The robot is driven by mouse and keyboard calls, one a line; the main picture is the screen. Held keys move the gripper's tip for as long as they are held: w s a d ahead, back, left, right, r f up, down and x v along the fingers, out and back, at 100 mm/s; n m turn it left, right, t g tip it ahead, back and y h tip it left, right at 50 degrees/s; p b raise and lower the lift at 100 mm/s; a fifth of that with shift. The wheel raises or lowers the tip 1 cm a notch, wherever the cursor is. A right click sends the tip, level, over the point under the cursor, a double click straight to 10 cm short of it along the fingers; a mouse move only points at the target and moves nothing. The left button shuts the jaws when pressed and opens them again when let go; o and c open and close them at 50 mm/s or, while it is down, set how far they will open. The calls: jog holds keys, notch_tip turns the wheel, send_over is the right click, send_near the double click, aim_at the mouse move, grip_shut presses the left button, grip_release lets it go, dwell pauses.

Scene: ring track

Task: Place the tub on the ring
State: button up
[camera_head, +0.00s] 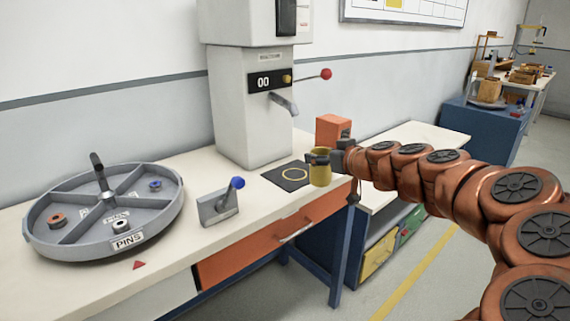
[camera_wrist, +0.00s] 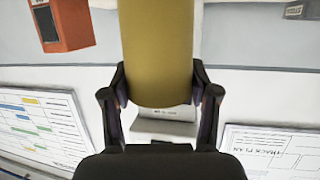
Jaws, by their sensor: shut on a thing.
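The tub (camera_head: 320,174) is a small yellow cup-like container. My gripper (camera_head: 333,158) is shut on it at the end of my copper-coloured arm. In the wrist view the tub (camera_wrist: 158,55) fills the upper middle, with the gripper's fingers (camera_wrist: 160,92) on both sides of it. The ring (camera_head: 295,174) is a thin yellow circle on a dark square mat (camera_head: 272,176) on the bench. In the head view the tub appears just right of the ring, by the mat's right edge. I cannot tell its exact height above the bench.
A white dispenser machine (camera_head: 240,120) with a red-knobbed lever (camera_head: 326,74) stands behind the mat. An orange box (camera_head: 330,130) is behind the tub. A grey divided turntable (camera_head: 70,235) and a blue-knobbed switch block (camera_head: 217,207) stand to the left.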

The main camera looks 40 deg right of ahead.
aim_at(322, 154)
jog(key=shift+d+p+x, duration=0.2)
jog(key=shift+d+x, duration=0.1)
jog(key=shift+x, duration=2.4)
jog(key=shift+d+p+x, duration=0.25)
jog(key=shift+x, duration=2.5)
jog(key=shift+d+p+x, duration=0.2)
jog(key=shift+d+x, duration=0.1)
jog(key=shift+x, duration=2.4)
jog(key=shift+s+f, duration=0.2)
jog(key=shift+f, duration=0.05)
jog(key=o, duration=1.2)
jog(key=shift+r, duration=0.1)
jog(key=shift+c, duration=0.2)
jog(key=shift+r, duration=0.15)
jog(key=v, duration=1.2)
jog(key=shift+b, duration=0.4)
